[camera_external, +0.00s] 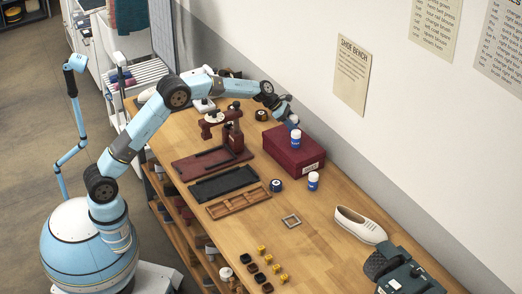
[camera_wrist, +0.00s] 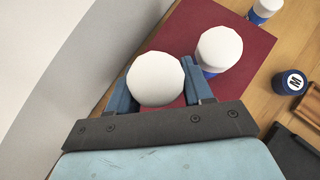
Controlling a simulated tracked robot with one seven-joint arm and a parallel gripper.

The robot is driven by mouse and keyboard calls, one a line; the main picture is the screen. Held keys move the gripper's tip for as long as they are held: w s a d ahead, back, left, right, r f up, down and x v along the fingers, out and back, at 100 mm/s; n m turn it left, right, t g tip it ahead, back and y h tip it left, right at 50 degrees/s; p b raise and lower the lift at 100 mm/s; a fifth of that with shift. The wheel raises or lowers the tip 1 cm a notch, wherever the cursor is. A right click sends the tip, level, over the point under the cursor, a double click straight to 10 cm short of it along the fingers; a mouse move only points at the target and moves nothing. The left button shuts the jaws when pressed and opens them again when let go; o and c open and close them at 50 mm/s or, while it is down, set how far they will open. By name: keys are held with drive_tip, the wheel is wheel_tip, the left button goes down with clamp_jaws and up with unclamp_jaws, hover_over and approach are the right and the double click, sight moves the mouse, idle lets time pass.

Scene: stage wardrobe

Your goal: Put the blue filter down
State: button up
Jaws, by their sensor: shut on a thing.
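My gripper (camera_wrist: 160,88) is shut on a white-topped thing (camera_wrist: 155,78), with one blue finger on each side of it. Its top matches the white caps of the bottles nearby. Its lower part is hidden, so I cannot see any blue on it. In the external view my gripper (camera_external: 289,117) is at the back end of the dark red box (camera_external: 286,158). I cannot tell whether the held thing touches the box top. A blue-and-white bottle (camera_external: 296,139) stands upright on the box, close beside my gripper; it also shows in the wrist view (camera_wrist: 219,48).
Another blue-and-white bottle (camera_external: 313,182) and a dark blue round tin (camera_external: 276,185) stand on the bench by the box. Dark trays (camera_external: 222,183) lie left of it. The wall is close behind.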

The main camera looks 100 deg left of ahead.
drive_tip(key=shift+f, duration=1.5)
drive_tip(key=shift+f, duration=0.15)
drive_tip(key=o, duration=0.8)
drive_tip(key=v, duration=1.2)
drive_tip(key=shift+d+r, duration=0.1)
drive_tip(key=shift+r, duration=0.1)
